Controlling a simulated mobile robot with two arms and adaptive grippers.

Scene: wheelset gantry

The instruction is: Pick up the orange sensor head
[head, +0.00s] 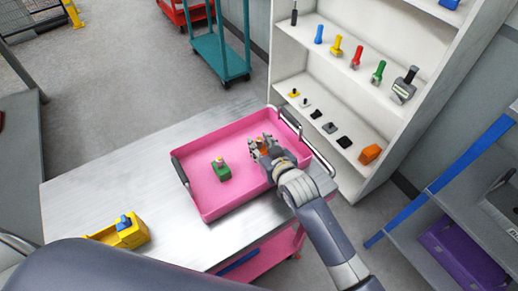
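A small orange piece (264,151), which looks like the orange sensor head, shows between the fingers of my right gripper (262,143). The gripper is over the right part of the pink tray (205,201), and its fingers partly hide the piece. I cannot tell whether the fingers touch it or whether it rests on the tray floor. A larger orange block (370,154) sits on the lower shelf at the right. My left gripper is not in view.
A green piece (221,170) stands in the tray, left of my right gripper. A yellow holder with a blue part (128,233) is on the metal table (80,190). The white shelf (340,90) behind holds several coloured tools. Bare table lies left of the tray.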

